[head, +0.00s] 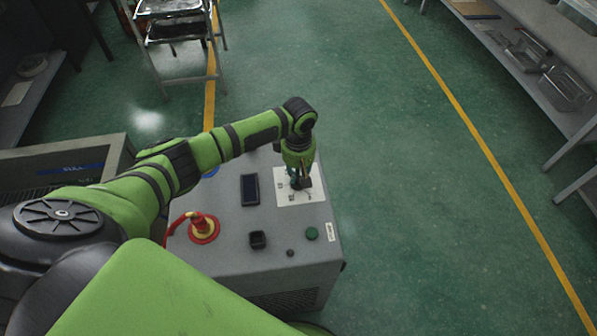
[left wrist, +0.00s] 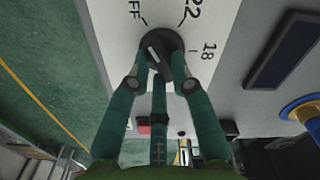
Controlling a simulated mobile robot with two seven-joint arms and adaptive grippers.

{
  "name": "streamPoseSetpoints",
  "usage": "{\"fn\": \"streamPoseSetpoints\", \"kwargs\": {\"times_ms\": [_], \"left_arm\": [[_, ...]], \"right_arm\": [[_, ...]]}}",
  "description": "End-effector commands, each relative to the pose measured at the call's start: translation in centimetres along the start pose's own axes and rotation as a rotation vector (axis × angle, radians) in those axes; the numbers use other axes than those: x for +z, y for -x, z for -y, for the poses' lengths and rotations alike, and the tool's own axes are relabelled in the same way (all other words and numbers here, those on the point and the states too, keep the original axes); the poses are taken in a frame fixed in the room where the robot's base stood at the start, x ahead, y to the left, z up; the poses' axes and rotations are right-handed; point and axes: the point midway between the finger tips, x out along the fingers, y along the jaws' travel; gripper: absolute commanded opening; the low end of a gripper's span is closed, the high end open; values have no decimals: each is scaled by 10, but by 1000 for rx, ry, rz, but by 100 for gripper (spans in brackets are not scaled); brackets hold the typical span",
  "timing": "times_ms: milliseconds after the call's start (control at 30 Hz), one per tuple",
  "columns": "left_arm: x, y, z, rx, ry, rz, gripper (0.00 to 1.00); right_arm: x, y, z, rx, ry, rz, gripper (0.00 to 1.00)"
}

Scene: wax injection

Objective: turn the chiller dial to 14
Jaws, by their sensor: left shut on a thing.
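The chiller (head: 230,245) is a grey cabinet whose top carries a white dial plate (head: 290,200). The black dial (left wrist: 160,47) sits on this plate in the left wrist view. The printed marks OFF, 22 and 18 show around it, and 14 is not visible. A pale line runs on the dial's face, but I cannot tell which mark it points to. My left gripper (left wrist: 160,82) is shut on the dial, with its green fingers on both sides of it. In the head view the left gripper (head: 300,182) points down at the plate and hides most of the dial. My right gripper is not in view.
Open green floor lies to the right, with a shelf rack (head: 530,65) beyond.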

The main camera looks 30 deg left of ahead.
Motion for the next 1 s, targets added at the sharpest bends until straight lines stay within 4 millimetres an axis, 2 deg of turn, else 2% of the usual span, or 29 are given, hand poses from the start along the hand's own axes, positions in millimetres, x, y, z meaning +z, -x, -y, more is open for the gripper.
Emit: {"fn": "streamPoseSetpoints", "kwargs": {"times_ms": [367, 600, 1000], "left_arm": [[3, 3, 0, -3, -167, 5, 0], [4, 2, 0, -3, -384, 6, 0], [6, 1, -1, -2, -764, 6, 0]], "right_arm": [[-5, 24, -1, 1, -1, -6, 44], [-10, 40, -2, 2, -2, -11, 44], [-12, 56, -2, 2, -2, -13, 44]]}}
